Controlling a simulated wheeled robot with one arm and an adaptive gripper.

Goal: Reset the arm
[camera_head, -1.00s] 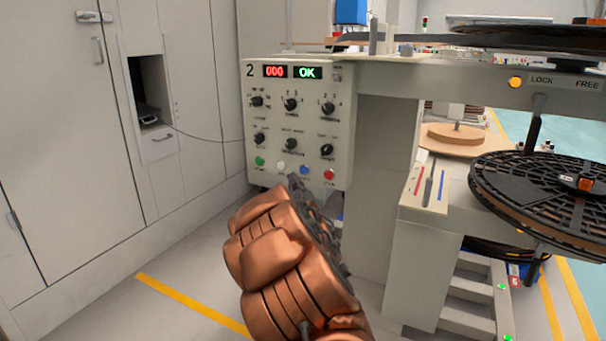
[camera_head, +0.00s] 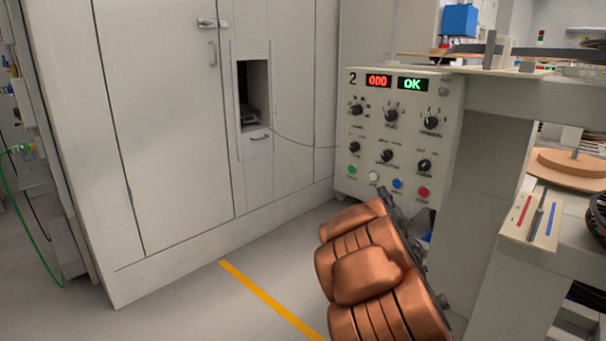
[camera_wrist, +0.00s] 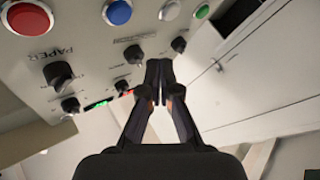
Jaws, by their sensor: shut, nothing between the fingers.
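My gripper is shut and empty. Its dark fingertips (camera_wrist: 158,66) meet in the middle of the wrist view, in front of the control panel, which appears upside down there. I cannot tell whether they touch it. In the head view my copper-coloured arm rises from the bottom and mostly hides the gripper just below the panel's buttons. The grey control panel (camera_head: 373,133), marked 2, has several black knobs, a red display (camera_head: 378,81) reading 000 and a green display (camera_head: 412,84) reading OK. Its buttons are green (camera_head: 352,170), white (camera_head: 374,177), blue (camera_head: 397,184) and red (camera_head: 423,192).
A tall grey cabinet (camera_head: 160,120) with an open niche (camera_head: 253,90) stands left of the panel, a thin cable running between them. Floor with a yellow line (camera_head: 270,299) is clear in front.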

